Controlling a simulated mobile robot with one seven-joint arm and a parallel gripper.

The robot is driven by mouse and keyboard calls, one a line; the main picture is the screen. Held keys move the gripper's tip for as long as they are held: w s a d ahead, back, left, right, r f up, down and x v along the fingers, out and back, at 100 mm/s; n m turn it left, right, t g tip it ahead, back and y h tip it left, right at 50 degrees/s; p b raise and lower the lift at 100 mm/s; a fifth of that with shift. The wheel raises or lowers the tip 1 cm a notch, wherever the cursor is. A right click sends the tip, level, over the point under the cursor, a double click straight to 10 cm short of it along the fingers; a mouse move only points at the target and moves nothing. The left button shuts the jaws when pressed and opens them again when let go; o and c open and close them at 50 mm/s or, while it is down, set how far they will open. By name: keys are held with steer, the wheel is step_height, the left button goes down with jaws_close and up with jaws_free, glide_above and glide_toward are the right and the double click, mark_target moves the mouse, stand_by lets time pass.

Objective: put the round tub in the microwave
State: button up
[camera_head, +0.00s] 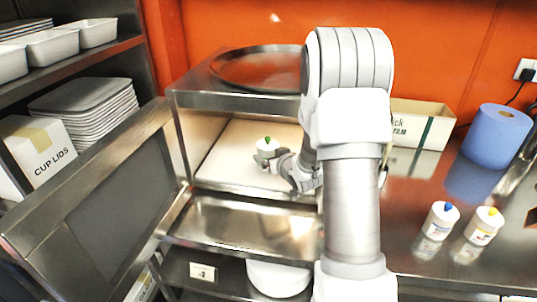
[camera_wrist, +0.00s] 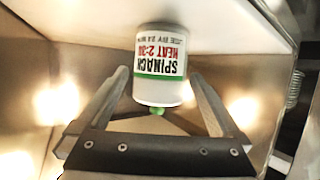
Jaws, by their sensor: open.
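The round tub (camera_head: 266,148), white with a green-knobbed lid, stands on the pale floor inside the steel microwave (camera_head: 228,100). In the wrist view the tub (camera_wrist: 159,85) appears upside down, with a green band and a label reading SPINACH HEAT 2:30. My gripper (camera_wrist: 158,78) is open, with a finger on each side of the tub. In the head view my gripper (camera_head: 277,160) reaches into the microwave opening from the right. The microwave door (camera_head: 125,190) is swung open to the left. My arm hides the right part of the opening.
Two white containers with blue (camera_head: 438,218) and yellow (camera_head: 484,226) tops stand on the right counter. A blue paper roll (camera_head: 496,135) and a cardboard box (camera_head: 420,124) are behind. A round tray (camera_head: 262,68) lies on the microwave. Shelves with stacked trays (camera_head: 85,105) stand left.

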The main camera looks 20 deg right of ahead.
steer(key=s+a+r+g+h, duration=0.1)
steer(key=s+a+r+g, duration=0.15)
steer(key=s+r, duration=0.55)
steer(key=s+a+r+g+h, duration=0.15)
steer(key=s+a+r, duration=0.3)
steer(key=s, duration=0.45)
steer(key=s+a+r+g+y, duration=0.1)
steer(key=s+a, duration=0.1)
steer(key=s, duration=0.3)
steer(key=s+a+r+g+y, duration=0.1)
steer(key=s+a+r, duration=0.1)
steer(key=s, duration=0.4)
steer(key=s+a+r+g+y+p, duration=0.1)
steer(key=s+a+g, duration=0.1)
steer(key=s+a, duration=0.2)
steer(key=shift+s+r, duration=0.2)
steer(key=shift+s, duration=1.05)
steer(key=shift+c, duration=0.2)
